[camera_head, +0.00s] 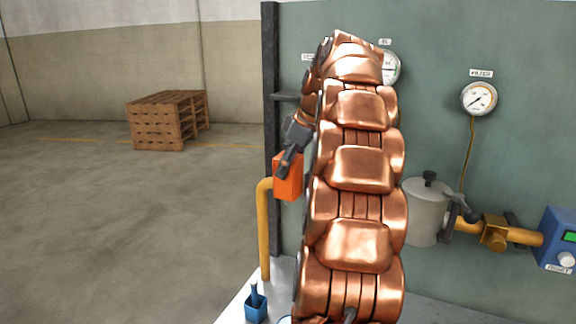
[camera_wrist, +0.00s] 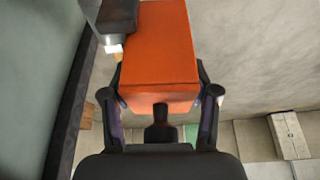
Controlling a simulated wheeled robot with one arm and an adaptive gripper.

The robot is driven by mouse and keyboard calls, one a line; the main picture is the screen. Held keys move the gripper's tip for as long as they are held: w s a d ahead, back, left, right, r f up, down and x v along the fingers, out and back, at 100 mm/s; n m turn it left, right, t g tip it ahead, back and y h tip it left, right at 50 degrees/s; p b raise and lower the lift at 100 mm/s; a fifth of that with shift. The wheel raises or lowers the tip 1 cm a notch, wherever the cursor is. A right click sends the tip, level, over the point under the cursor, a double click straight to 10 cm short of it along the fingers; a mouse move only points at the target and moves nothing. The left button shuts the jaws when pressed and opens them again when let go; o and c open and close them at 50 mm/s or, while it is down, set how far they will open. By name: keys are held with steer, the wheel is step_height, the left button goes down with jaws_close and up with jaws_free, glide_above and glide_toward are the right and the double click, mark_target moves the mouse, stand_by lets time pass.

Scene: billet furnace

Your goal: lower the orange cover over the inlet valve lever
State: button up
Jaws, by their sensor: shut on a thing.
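The orange cover (camera_head: 288,180) is a box shape near the left edge of the green panel, above the yellow pipe (camera_head: 264,225). In the wrist view the orange cover (camera_wrist: 160,55) fills the upper middle. My gripper (camera_head: 289,163) is at the cover's upper part in the head view. In the wrist view my gripper (camera_wrist: 160,97) has one finger on each side of the cover and is shut on it. A dark piece (camera_wrist: 160,122) shows below the cover, between the fingers. I cannot make out the inlet valve lever.
My copper arm hides the panel's middle. Gauges (camera_head: 479,98), a grey filter canister (camera_head: 428,210) and a blue box (camera_head: 558,240) are on the right. A small blue holder (camera_head: 255,304) stands below. Pallets (camera_head: 168,119) stand far left; the floor between is clear.

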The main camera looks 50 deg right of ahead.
stand_by(0.4)
steer(key=o, duration=1.4)
steer(key=shift+r, duration=0.1)
steer(key=shift+v, duration=1.5)
steer(key=s+d, duration=0.1)
steer(key=s, duration=0.2)
steer(key=s+d, duration=0.1)
steer(key=s, duration=0.3)
steer(key=s+d, duration=0.1)
steer(key=s, duration=0.3)
steer(key=shift+s+d, duration=0.2)
